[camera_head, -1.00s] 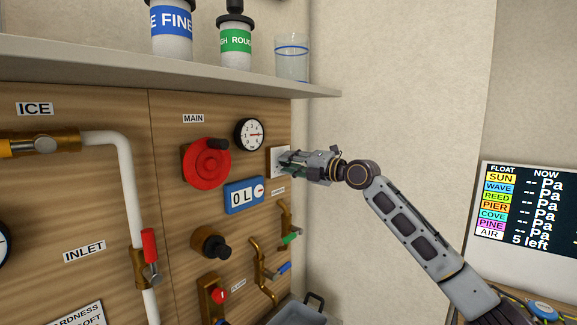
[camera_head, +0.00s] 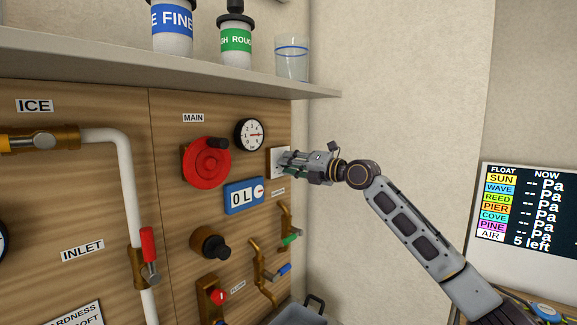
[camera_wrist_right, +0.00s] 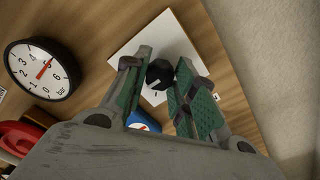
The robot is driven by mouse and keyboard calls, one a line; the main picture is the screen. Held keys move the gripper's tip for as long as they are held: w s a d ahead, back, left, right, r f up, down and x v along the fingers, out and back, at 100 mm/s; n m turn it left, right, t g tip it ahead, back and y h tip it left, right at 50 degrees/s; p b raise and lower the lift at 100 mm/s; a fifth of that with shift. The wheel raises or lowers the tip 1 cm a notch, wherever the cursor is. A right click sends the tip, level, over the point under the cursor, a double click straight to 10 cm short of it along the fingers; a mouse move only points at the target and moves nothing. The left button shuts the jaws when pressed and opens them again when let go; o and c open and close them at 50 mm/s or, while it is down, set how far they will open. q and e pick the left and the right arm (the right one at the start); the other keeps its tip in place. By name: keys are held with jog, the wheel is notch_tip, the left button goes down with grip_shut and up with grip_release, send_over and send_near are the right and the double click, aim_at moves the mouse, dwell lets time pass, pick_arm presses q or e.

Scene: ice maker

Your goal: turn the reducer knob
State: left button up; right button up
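A small black faceted knob (camera_wrist_right: 159,73) sits on a square white plate (camera_wrist_right: 190,52) in the right wrist view. The plate (camera_head: 273,160) also shows at the right edge of the wooden panel in the head view, where the gripper hides the knob. My right gripper (camera_head: 284,163) is at this plate. In the wrist view its two green-padded fingers (camera_wrist_right: 160,85) are apart, with the knob seen between their tips; contact is not clear. A second dark knob (camera_head: 211,244) is lower on the panel. The label under the plate is too small to read. My left gripper is out of view.
A gauge (camera_head: 249,134), a red wheel (camera_head: 203,168) and a blue litre meter (camera_head: 243,196) lie left of the plate. Brass taps (camera_head: 283,222) are below. A shelf (camera_head: 170,75) juts out above, and a bare wall (camera_head: 400,100) stands at right.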

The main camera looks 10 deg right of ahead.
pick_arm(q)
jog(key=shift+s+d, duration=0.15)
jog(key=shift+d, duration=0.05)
pick_arm(e)
jog(key=shift+o, duration=1.2)
jog(key=shift+s+d, duration=0.1)
